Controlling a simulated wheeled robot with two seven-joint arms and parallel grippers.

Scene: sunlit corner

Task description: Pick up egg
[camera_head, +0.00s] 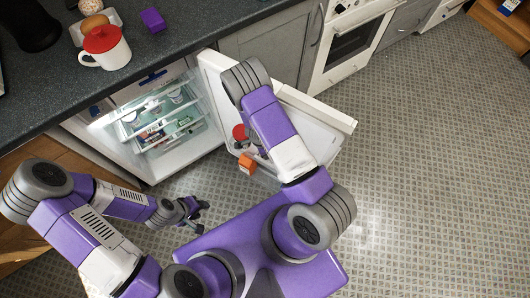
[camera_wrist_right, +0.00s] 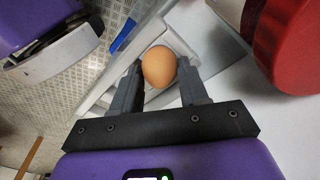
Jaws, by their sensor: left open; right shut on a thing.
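A brown egg (camera_wrist_right: 159,66) sits between the two fingers of my right gripper (camera_wrist_right: 160,88) in the right wrist view. The fingers are shut on it, one at each side, and its upper end sticks out beyond them. My left gripper (camera_head: 191,213) is open and empty in the head view, above the floor in front of the fridge.
The open fridge (camera_head: 190,155) has stocked shelves. The counter (camera_head: 190,22) holds a red-lidded mug (camera_head: 112,53), a purple block (camera_head: 152,20) and a tray with brownish round items. Floor at right is clear.

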